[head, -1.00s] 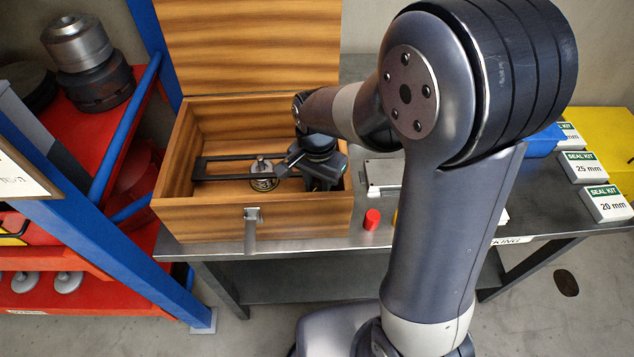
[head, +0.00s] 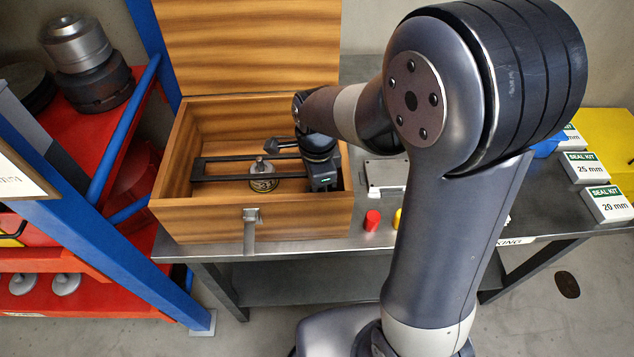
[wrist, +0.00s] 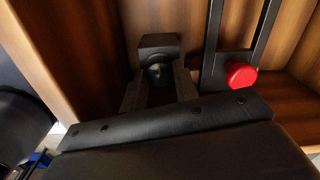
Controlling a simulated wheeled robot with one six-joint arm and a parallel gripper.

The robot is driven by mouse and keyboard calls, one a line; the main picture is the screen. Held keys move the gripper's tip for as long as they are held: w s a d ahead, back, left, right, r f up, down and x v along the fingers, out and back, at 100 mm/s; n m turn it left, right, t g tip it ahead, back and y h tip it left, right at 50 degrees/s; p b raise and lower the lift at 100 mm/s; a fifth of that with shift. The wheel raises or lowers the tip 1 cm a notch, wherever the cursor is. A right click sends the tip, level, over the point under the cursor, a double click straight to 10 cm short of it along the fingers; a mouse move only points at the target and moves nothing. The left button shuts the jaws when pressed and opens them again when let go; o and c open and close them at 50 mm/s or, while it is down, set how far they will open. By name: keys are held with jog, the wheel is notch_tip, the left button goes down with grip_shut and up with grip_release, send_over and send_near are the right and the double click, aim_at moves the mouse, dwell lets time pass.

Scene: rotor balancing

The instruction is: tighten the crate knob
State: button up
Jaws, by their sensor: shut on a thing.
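The open wooden crate (head: 180,215) stands on the steel table. Inside lie a long black frame (head: 225,159) and a small round metal part (head: 263,178) with an upright stem. The frame also shows in the wrist view (wrist: 214,50), with a red knob (wrist: 241,75) at its end. That knob is hidden in the head view. My gripper (head: 318,160) reaches down inside the crate's right side. In the wrist view its fingers (wrist: 159,88) are shut on a dark rounded part (wrist: 158,72) by a black block (wrist: 158,42), left of the red knob. What this part is remains unclear.
The crate's raised lid (head: 250,45) stands behind. A red cylinder (head: 372,220) and a pale flat box (head: 387,174) are on the table (head: 280,244). A red and blue rack (head: 105,240) flanks the left. Seal kit boxes (head: 605,203) lie right.

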jog(key=shift+m, duration=0.3)
jog(key=o, duration=1)
jog(key=shift+c, duration=0.2)
notch_tip(320, 180, up, 11)
jog(key=shift+f, duration=0.1)
notch_tip(320, 180, down, 11)
jog(key=shift+r, duration=0.2)
jog(key=shift+f, duration=0.1)
dwell(0.4)
